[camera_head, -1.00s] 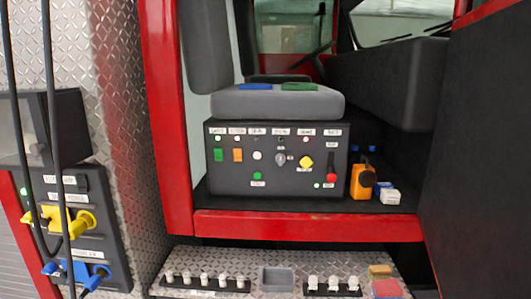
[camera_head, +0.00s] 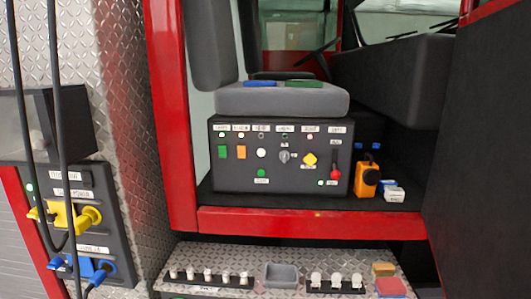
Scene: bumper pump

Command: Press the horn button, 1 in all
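A dark control panel box (camera_head: 228,178) sits in the open red-framed cab doorway below a grey seat. Its small labels are too blurred to read for certain, so I cannot tell surely which control is the horn button. A white round button (camera_head: 262,153) is on the panel, with a green round button (camera_head: 262,173) below it. To their left are a green switch (camera_head: 222,152) and an orange switch (camera_head: 241,152). To their right are a grey knob (camera_head: 284,156), a yellow knob (camera_head: 310,159) and a red-tipped lever (camera_head: 336,173). Neither gripper is in view.
An orange device (camera_head: 366,178) and a white box (camera_head: 394,193) stand right of the panel. The metal step (camera_head: 256,255) below carries several white-topped switches and a grey tray (camera_head: 281,275). A side panel with yellow (camera_head: 64,216) and blue (camera_head: 88,268) connectors and hanging cables is at left.

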